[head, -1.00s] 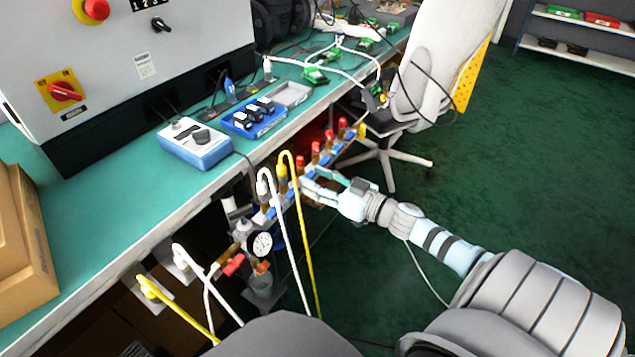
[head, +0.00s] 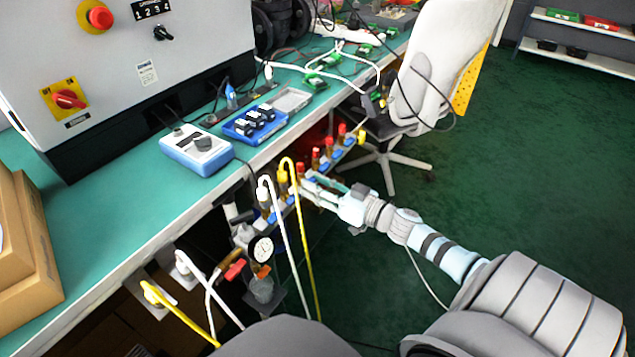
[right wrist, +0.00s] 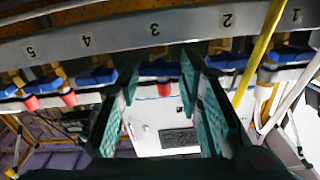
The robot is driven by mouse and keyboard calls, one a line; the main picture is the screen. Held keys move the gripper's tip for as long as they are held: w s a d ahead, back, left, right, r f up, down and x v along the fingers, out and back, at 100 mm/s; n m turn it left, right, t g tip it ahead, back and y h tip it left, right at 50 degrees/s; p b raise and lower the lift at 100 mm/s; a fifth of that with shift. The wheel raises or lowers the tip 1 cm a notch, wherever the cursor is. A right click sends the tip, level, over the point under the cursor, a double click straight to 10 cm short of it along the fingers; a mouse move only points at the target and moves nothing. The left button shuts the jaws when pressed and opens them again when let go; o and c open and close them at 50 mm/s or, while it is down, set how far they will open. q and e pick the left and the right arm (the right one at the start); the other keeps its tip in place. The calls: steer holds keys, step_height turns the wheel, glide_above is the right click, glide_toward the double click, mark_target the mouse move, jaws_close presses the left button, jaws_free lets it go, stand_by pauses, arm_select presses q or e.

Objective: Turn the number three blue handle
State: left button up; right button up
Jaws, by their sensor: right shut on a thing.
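A valve manifold runs under the bench edge, with a row of blue handles and red caps; one blue handle (head: 323,168) shows beyond my gripper in the head view. In the right wrist view the grey rail (right wrist: 190,22) carries numbers 1 to 5, upside down. The number three blue handle (right wrist: 160,69) lies between the fingertips of my right gripper (right wrist: 160,75), below its label. My right gripper (head: 308,185) is shut on this handle, which is mostly hidden in the head view. My left gripper is not in view.
A yellow hose (head: 303,225) and a white hose (head: 286,235) rise close beside the right gripper. A pressure gauge (head: 262,249) hangs at the manifold's near end. The green bench (head: 110,215) overhangs behind.

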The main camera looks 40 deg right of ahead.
arm_select(q)
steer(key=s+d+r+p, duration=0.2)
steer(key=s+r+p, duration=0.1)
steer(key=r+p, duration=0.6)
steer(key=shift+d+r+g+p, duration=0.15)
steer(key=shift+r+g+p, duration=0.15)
steer(key=shift+p, duration=0.2)
arm_select(e)
steer(key=shift+f+m, duration=0.1)
steer(key=shift+m, duration=8.1)
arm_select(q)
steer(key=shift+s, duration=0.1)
arm_select(e)
steer(key=o, duration=0.9)
steer(key=shift+d, duration=0.1)
